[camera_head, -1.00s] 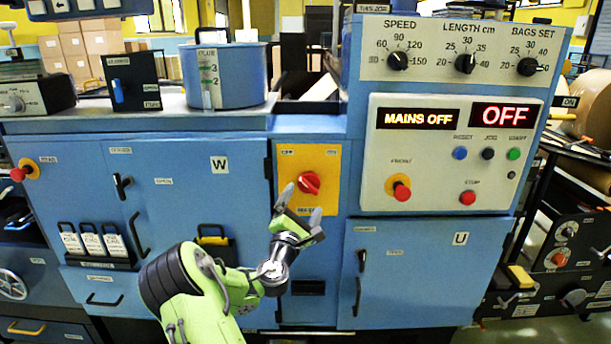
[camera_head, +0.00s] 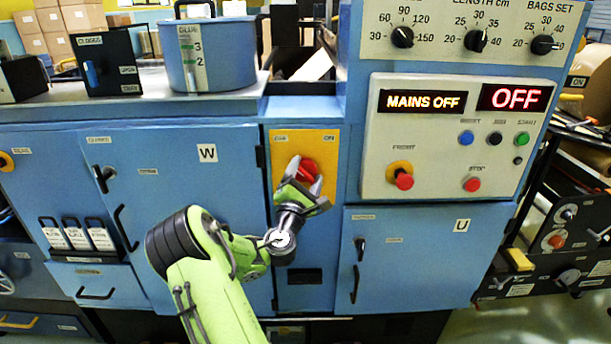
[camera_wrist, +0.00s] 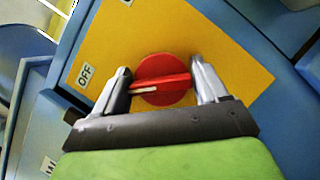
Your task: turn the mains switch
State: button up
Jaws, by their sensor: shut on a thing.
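The mains switch is a round red knob (camera_head: 308,170) with a raised grip bar, on a yellow plate (camera_head: 323,146) on the blue machine front. The plate carries an OFF label at its left and an ON label at its right. In the wrist view the red knob (camera_wrist: 162,80) sits between the two fingers, with a pale pointer line on the bar's OFF-label side. My gripper (camera_head: 305,176) is shut on the knob's bar; it also shows in the wrist view (camera_wrist: 165,82). The display (camera_head: 422,101) reads MAINS OFF, and the one beside it (camera_head: 514,97) reads OFF.
Right of the plate is a control panel (camera_head: 440,150) with a red-on-yellow button (camera_head: 402,176) and several small buttons. A blue glue pot (camera_head: 211,55) stands on the ledge above left. Cabinet doors W (camera_head: 180,170) and U (camera_head: 425,250) flank the plate, with handles sticking out.

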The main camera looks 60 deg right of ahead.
jog(key=shift+m+g+p, duration=0.3)
jog(key=shift+m+g, duration=0.1)
jog(key=shift+m, duration=0.2)
jog(key=m+g+y+p, duration=0.1)
jog(key=m, duration=0.2)
jog(key=shift+m, duration=0.4)
jog(key=m+y+p, duration=0.1)
jog(key=m, duration=0.1)
jog(key=m+g+p, duration=0.1)
jog(key=m, duration=0.1)
jog(key=shift+m+y, duration=0.3)
jog(key=shift+y, duration=0.1)
jog(key=m, duration=0.2)
jog(key=m+y, duration=0.1)
jog(key=shift+s+f+m+t+y, duration=0.1)
jog(key=shift+f+m+t+y, duration=0.1)
jog(key=shift+m+t+y, duration=0.15)
jog(key=shift+f+m+t+y, duration=0.2)
jog(key=shift+m+y, duration=0.25)
jog(key=shift+m, duration=0.5)
jog(key=shift+f+m+t+y, duration=0.15)
jog(key=shift+m+y, duration=0.25)
jog(key=shift+m, duration=0.5)
jog(key=shift+r, duration=0.1)
jog(key=o, duration=1)
jog(key=shift+r, duration=0.15)
